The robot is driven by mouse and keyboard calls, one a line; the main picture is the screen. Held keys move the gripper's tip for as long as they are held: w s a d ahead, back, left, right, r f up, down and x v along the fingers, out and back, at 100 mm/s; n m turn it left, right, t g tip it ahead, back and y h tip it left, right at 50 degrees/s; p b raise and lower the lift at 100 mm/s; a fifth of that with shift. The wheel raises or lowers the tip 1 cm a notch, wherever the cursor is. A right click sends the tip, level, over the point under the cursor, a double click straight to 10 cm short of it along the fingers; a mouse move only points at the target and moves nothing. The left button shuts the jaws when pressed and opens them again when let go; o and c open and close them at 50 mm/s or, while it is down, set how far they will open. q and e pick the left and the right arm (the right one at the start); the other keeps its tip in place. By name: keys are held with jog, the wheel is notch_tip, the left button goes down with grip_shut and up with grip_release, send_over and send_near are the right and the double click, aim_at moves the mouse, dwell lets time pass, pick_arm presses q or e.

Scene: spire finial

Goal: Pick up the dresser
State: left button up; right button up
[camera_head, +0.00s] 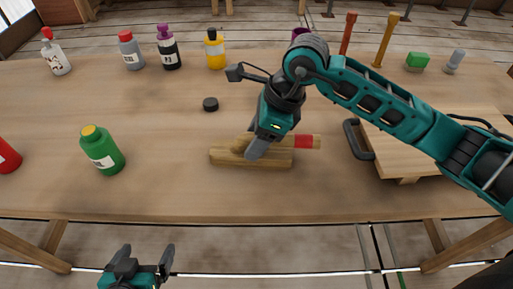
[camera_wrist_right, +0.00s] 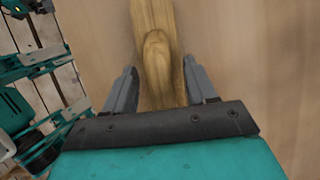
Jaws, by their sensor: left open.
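What I take to be the dresser is a wooden tool with a red band (camera_head: 305,142) near its right end. It lies across a wooden block (camera_head: 235,159) at the middle of the bench, partly hidden by my gripper. My right gripper (camera_head: 260,148) is right over it, pointing down. In the right wrist view a rounded wooden piece (camera_wrist_right: 155,62) lies between the spread fingers of that gripper (camera_wrist_right: 160,75); I see no clear grip on it. My left gripper (camera_head: 140,258) is open and empty, in front of the bench's near edge at lower left.
A green bottle (camera_head: 102,150) stands on the left of the bench (camera_head: 180,190). A black puck (camera_head: 210,104) lies behind the block. Several bottles line the back edge. A wooden board (camera_head: 400,150) with a dark handle (camera_head: 357,140) is at right, under my right arm.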

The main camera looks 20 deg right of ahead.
grip_shut()
dwell(0.3)
jog(key=shift+r, duration=0.1)
